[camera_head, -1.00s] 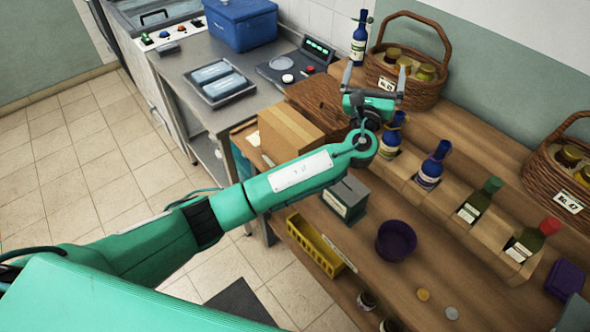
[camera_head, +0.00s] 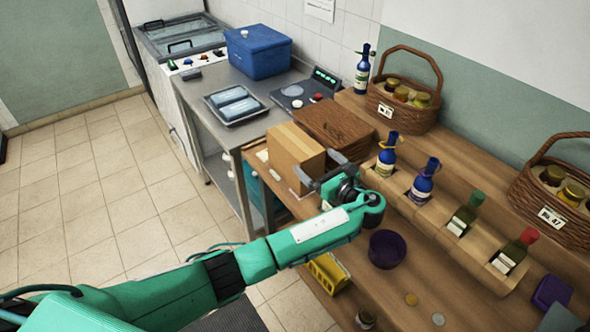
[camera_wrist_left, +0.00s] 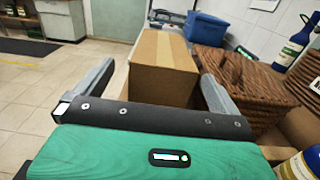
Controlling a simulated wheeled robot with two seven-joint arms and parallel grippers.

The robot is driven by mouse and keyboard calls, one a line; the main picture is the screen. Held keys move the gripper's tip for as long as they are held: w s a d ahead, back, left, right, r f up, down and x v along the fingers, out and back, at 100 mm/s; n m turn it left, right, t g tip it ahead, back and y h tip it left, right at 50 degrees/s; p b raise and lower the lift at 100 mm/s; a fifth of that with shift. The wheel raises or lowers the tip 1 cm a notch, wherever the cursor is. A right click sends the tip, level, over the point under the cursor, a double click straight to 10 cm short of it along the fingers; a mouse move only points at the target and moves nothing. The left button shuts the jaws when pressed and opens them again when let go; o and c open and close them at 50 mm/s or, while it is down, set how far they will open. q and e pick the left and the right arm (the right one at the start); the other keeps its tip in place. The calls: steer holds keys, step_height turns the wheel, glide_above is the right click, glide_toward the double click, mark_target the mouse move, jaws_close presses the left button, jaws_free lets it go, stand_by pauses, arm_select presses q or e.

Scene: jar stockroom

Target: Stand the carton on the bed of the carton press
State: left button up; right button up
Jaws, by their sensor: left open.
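The carton (camera_head: 297,150) is a brown cardboard box with a lighter tape strip. It stands at the left end of the wooden bench, beside a closed wicker hamper (camera_head: 333,129). My left gripper (camera_head: 318,171) is open at the carton's near side. In the left wrist view the carton (camera_wrist_left: 164,65) stands ahead between the two spread fingers (camera_wrist_left: 158,78), not gripped. I cannot tell for sure which thing is the carton press; a machine with lidded glass top and coloured knobs (camera_head: 185,40) stands at the back left. My right gripper is not in view.
A steel counter (camera_head: 213,78) holds a blue box (camera_head: 258,50), a tray (camera_head: 236,105) and a device with a green display (camera_head: 305,88). Bottles in a wooden rack (camera_head: 440,217), a purple bowl (camera_head: 387,249) and jar baskets (camera_head: 402,95) occupy the bench. The floor at left is clear.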

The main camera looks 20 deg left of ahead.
mark_target(302, 146)
arm_select(q)
steer(key=x, duration=0.2)
steer(key=shift+w+a+r, duration=0.15)
steer(key=shift+w+a, duration=0.05)
steer(key=shift+a, duration=0.05)
steer(key=shift+w+a+p, duration=0.3)
steer(key=shift+w+p, duration=0.05)
steer(key=p+x, duration=0.1)
steer(key=x, duration=0.3)
steer(key=shift+w+p, duration=0.25)
steer(key=shift+p, duration=0.05)
steer(key=shift+w+a, duration=0.25)
steer(key=shift+a, duration=0.05)
steer(key=shift+c, duration=0.4)
steer(key=c, duration=1.1)
steer(key=shift+c, duration=0.7)
